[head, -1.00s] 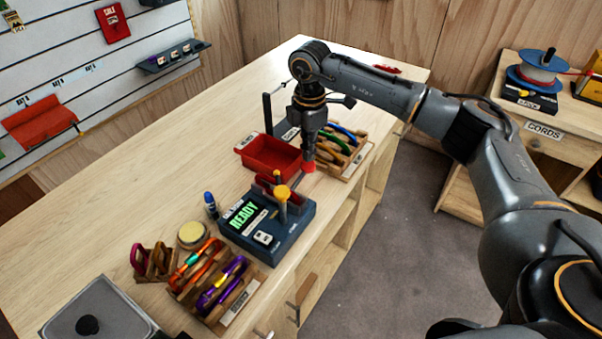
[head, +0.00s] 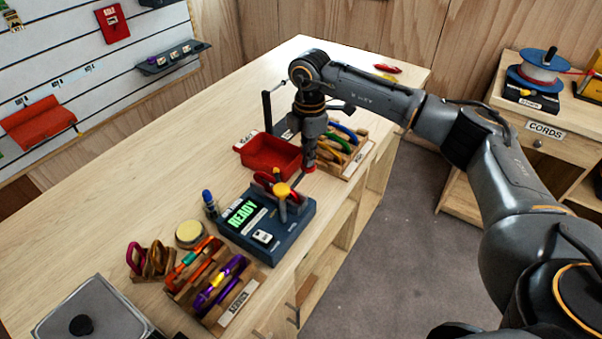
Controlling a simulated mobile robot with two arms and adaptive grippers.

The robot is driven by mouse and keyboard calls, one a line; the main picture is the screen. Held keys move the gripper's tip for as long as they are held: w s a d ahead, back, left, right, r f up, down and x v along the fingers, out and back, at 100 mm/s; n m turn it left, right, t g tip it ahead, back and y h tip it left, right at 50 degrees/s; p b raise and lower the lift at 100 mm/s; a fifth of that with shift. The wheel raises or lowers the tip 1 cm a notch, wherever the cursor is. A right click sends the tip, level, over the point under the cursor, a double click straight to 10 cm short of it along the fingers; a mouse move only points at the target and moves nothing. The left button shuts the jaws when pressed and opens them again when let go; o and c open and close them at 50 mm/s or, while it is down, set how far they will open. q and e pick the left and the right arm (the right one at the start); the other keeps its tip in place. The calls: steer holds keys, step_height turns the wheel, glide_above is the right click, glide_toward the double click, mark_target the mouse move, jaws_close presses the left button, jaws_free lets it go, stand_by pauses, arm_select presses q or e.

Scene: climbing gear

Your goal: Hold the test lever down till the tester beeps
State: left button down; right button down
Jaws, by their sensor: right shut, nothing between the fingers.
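The tester (head: 262,238) is a dark blue-grey box on the bench with a green screen reading READY. A yellow knob (head: 282,190) and red parts (head: 264,178) stand at its far side. My left gripper is out of view.
A red tray (head: 268,155) and a wooden rack of coloured gear (head: 342,145) stand close around my right gripper. Another gear rack (head: 212,285), a yellow round tin (head: 190,234) and a metal box (head: 88,308) sit nearer. The bench's left part is clear.

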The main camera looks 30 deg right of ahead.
steer(key=shift+s+a+f+b, duration=0.15)
steer(key=shift+f+b, duration=0.8)
steer(key=shift+f, duration=0.75)
steer(key=shift+r, duration=0.1)
step_height(320, 180, up, 10)
steer(key=p, duration=0.6)
steer(key=shift+p, duration=0.4)
steer(key=shift+f, duration=0.2)
